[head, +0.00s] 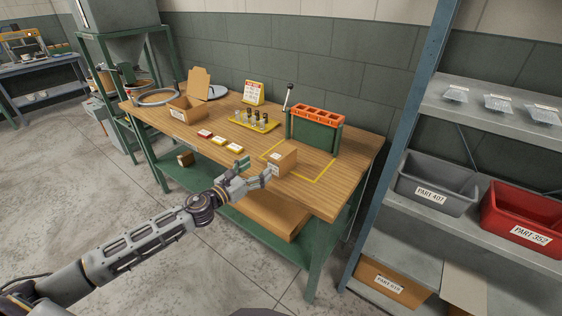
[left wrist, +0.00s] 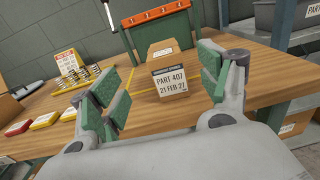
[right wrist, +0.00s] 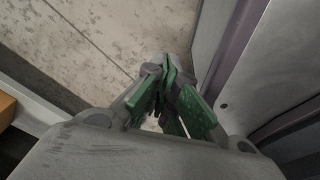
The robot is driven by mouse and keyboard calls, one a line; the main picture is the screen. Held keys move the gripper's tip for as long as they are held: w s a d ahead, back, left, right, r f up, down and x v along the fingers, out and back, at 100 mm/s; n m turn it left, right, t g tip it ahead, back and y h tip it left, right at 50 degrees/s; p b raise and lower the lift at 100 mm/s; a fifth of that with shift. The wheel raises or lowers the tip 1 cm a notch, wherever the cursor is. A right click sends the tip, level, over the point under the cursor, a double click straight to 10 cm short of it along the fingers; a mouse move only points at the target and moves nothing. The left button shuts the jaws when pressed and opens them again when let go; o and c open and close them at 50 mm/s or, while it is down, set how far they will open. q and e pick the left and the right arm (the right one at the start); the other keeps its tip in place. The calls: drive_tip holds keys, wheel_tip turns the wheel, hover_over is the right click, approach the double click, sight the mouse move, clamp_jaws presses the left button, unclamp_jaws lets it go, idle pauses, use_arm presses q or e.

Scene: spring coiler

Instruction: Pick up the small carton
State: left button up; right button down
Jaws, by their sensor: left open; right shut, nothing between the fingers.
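The small carton (head: 284,160) is a brown box on the wooden table, at the near side of the yellow taped outline. My left gripper (head: 258,170) is open just in front of the carton. Its fingers (left wrist: 165,85) stand apart on either side of the carton in the left wrist view, and nothing is between them that I can see held. My right gripper (right wrist: 168,85) is shut and empty, over the concrete floor.
On the table (head: 335,205) stand a green rack with an orange top (head: 316,125), a yellow tray of dark-topped parts (head: 254,122), small red and yellow boxes (head: 219,141) and an open carton (head: 187,108). A shelf with a grey bin (head: 436,182) and red bin (head: 522,217) stands right.

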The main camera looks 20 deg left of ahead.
sight(273, 157)
use_arm(q)
drive_tip(key=shift+d, duration=0.1)
drive_tip(key=shift+w, duration=0.1)
use_arm(e)
drive_tip(key=shift+s, duration=0.1)
use_arm(q)
drive_tip(key=shift+p+x, duration=0.4)
drive_tip(key=shift+x, duration=2.35)
drive_tip(key=shift+p+x, duration=0.3)
drive_tip(key=shift+x, duration=0.8)
drive_tip(key=shift+w+d, duration=0.1)
drive_tip(key=shift+w, duration=0.15)
use_arm(e)
drive_tip(key=shift+s+d+r, duration=0.1)
drive_tip(key=shift+s+d, duration=1.1)
drive_tip(key=shift+a, duration=0.1)
